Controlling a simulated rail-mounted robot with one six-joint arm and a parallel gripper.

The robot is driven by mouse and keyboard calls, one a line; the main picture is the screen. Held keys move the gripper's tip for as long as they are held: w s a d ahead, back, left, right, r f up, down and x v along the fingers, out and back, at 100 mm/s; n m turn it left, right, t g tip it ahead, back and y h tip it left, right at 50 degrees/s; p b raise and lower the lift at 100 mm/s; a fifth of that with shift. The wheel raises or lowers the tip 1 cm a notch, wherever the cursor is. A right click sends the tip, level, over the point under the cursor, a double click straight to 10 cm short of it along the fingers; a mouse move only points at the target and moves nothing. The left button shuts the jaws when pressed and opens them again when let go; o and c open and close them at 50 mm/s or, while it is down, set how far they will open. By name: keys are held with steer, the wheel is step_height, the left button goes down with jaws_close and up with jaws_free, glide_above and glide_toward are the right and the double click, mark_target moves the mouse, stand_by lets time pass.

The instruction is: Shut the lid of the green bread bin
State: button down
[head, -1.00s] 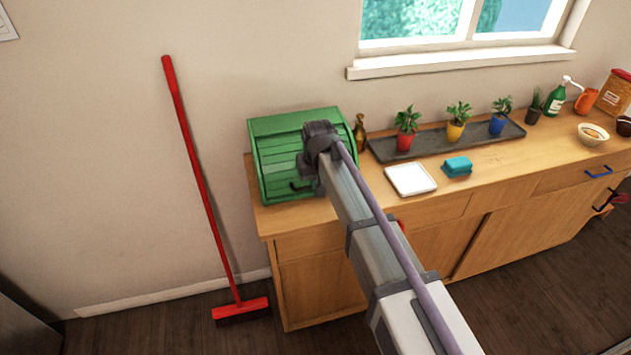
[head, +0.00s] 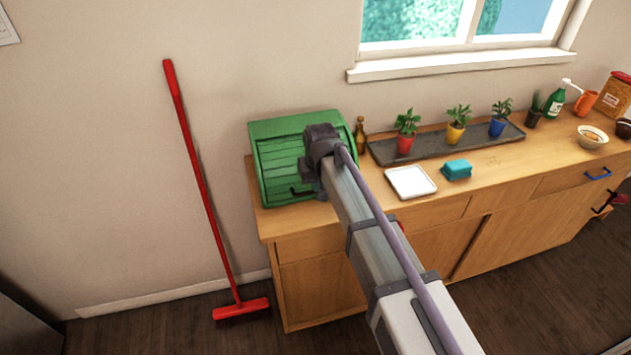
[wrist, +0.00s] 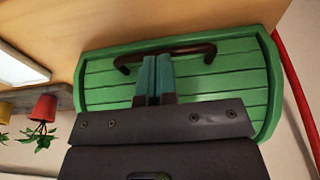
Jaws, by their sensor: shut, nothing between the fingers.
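The green bread bin (head: 285,150) stands at the left end of the wooden counter. Its slatted lid (head: 279,160) covers the front, and no opening shows in either view. The dark handle (head: 302,192) sits low on the lid, close to the counter top; part of the bin is hidden behind my arm. In the wrist view, the lid's slats (wrist: 225,80) fill the middle and the handle (wrist: 165,50) runs across near the counter side. My gripper (wrist: 156,62) is shut and empty, its teal fingertips over the lid just beside the handle's bar. I cannot tell if they touch it.
A brass-coloured bottle (head: 360,133) stands just right of the bin. A white dish (head: 411,182), a teal sponge (head: 457,169) and a dark tray (head: 385,153) with potted plants lie farther right. A red broom (head: 205,195) leans on the wall at left.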

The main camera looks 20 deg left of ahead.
step_height(320, 180, up, 12)
steer(key=s+d+p, duration=0.2)
steer(key=p, duration=0.8)
steer(key=s+d+f+m+b, duration=0.1)
steer(key=s+d, duration=0.3)
steer(key=d, duration=0.8)
steer(key=s+d+f+m+g+b, duration=0.1)
steer(key=s+d+m, duration=0.2)
steer(key=d, duration=0.9)
steer(key=s+d+f+m+h+b, duration=0.1)
steer(key=s+d+f+m+b, duration=0.1)
steer(key=s+d, duration=0.5)
steer(key=d, duration=0.4)
steer(key=shift+s+d+m+g, duration=0.2)
steer(key=shift+d+m+g, duration=0.1)
steer(key=shift+d, duration=0.1)
